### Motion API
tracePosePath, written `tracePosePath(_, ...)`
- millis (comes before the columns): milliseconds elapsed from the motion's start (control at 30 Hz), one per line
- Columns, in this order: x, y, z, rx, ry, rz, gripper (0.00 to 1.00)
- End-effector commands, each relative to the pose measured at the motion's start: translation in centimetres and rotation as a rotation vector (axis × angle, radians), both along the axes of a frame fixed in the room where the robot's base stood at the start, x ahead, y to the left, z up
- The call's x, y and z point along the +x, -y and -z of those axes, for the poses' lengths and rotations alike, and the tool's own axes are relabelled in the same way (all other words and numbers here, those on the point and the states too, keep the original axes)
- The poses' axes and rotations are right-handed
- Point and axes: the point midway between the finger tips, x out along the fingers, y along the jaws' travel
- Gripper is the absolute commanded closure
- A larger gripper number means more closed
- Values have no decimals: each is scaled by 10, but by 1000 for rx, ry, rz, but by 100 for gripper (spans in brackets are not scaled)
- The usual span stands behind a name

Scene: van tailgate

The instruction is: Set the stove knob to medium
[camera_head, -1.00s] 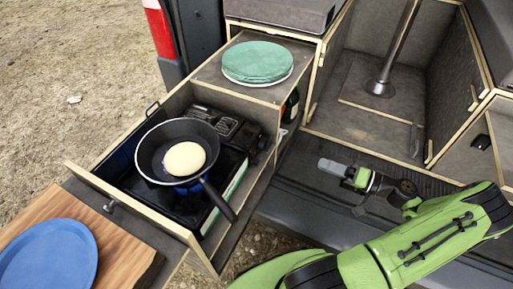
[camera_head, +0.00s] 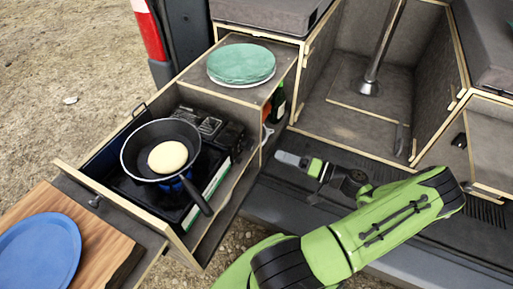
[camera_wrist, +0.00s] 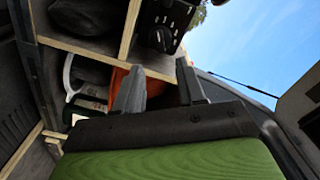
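The stove (camera_head: 203,165) sits in the pulled-out wooden drawer, with a black pan (camera_head: 134,148) on it holding a pale pancake (camera_head: 168,156). Some blue shows under the pan, like a flame. In the wrist view a dark round knob (camera_wrist: 160,38) sits on a black panel near the top; its setting is too dark to read. In the head view I cannot make out the knob. My gripper (camera_head: 284,158) is right of the drawer, apart from it. In the wrist view its two fingers (camera_wrist: 160,78) stand apart with nothing between them, below the knob.
A green bottle (camera_head: 278,103) stands in the cubby below. The pan handle (camera_head: 197,196) points toward the drawer's near right side. A blue plate (camera_head: 38,255) lies on a wooden board (camera_head: 95,235) at front left.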

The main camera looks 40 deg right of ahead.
Motion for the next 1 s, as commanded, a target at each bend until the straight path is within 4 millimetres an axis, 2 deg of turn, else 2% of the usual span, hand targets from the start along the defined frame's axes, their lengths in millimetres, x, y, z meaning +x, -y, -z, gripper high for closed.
tracePosePath(100, 30, -12, 1, 1, 3, -7, 61)
tracePosePath(300, 70, -26, 1, 0, 1, -4, 61)
tracePosePath(467, 84, -31, 0, 0, 1, -2, 61)
tracePosePath(700, 86, -31, 0, 0, 0, 0, 61)
tracePosePath(967, 85, -31, 0, 0, 0, 0, 99)
tracePosePath(1000, 85, -31, 0, -1, 0, 0, 100)
